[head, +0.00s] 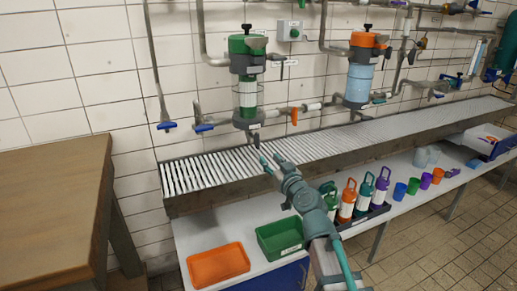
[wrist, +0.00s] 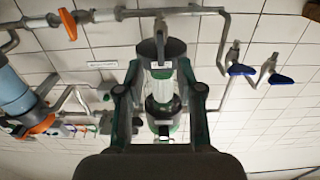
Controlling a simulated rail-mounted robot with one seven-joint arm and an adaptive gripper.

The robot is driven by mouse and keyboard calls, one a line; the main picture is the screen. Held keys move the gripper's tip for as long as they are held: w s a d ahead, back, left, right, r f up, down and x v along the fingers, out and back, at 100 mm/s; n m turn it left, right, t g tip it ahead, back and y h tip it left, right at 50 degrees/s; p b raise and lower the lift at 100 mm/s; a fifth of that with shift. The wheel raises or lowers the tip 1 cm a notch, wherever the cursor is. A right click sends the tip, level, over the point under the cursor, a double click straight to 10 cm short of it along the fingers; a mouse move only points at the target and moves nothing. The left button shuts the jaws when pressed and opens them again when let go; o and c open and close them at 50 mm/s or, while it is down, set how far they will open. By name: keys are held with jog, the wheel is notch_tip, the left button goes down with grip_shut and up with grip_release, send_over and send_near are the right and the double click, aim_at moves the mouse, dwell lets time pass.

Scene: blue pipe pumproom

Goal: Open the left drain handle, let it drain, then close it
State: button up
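The left filter unit (head: 246,80) has a green head, a clear body and a dark grey bottom. A small dark piece (head: 256,140) hangs under it, perhaps the drain handle; its setting is too small to tell. In the wrist view, turned upside down, the left filter unit (wrist: 160,85) stands straight ahead between my fingers. My gripper (head: 270,158) is below and slightly right of the unit, over the grated trough. In the wrist view my gripper (wrist: 162,95) has its two fingers wide apart with nothing visibly held.
Blue-handled valves (head: 167,125) (head: 204,127) are on the wall at left. An orange lever (head: 294,115) is on the pipe at right, before the second filter unit (head: 360,75). Below the grated trough (head: 330,143) are bottles (head: 347,200) and trays (head: 218,265). A wooden table (head: 50,210) stands at left.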

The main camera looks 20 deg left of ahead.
aim_at(259, 148)
jog(key=x, duration=1)
jog(key=shift+a, duration=0.1)
grip_shut()
